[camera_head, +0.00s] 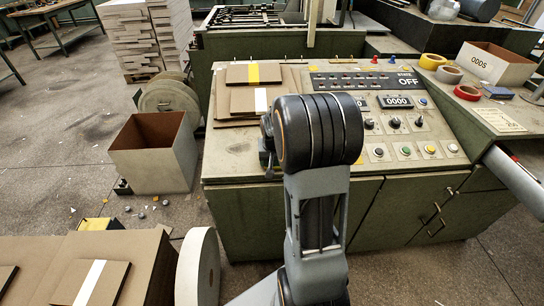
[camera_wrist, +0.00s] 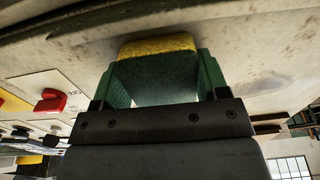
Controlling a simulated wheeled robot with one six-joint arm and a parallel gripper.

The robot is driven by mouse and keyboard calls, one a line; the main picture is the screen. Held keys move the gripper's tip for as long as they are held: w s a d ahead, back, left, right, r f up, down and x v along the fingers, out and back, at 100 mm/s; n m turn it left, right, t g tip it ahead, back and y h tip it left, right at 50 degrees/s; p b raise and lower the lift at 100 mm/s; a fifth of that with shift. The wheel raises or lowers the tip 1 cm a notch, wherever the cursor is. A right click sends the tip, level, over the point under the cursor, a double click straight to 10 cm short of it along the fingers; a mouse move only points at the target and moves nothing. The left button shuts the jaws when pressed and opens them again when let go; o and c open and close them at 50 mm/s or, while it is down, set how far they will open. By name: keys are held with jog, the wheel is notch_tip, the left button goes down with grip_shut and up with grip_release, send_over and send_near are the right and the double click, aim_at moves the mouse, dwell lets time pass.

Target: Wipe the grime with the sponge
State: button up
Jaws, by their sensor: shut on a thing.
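The sponge (camera_wrist: 156,46), yellow on one side and dark green on the other, is between the two green fingers of my gripper (camera_wrist: 158,72) in the wrist view. My gripper is shut on it. The sponge is close to a pale, worn panel top; I cannot tell whether it touches. Faint brown specks, perhaps the grime (camera_wrist: 262,42), show on this surface to the right of the sponge.
The console carries buttons, dials and a display (camera_head: 397,101) right of my arm. Brown boards (camera_head: 255,74) lie on its left part. Tape rolls (camera_head: 467,93) and an ODDS box (camera_head: 495,65) stand on the right ledge. An open carton (camera_head: 155,165) stands on the floor at left.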

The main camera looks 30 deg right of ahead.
jog(key=shift+s, duration=0.15)
jog(key=shift+p+v, duration=2.2)
jog(key=shift+v, duration=0.8)
jog(key=shift+p+v, duration=1.1)
jog(key=shift+v, duration=0.4)
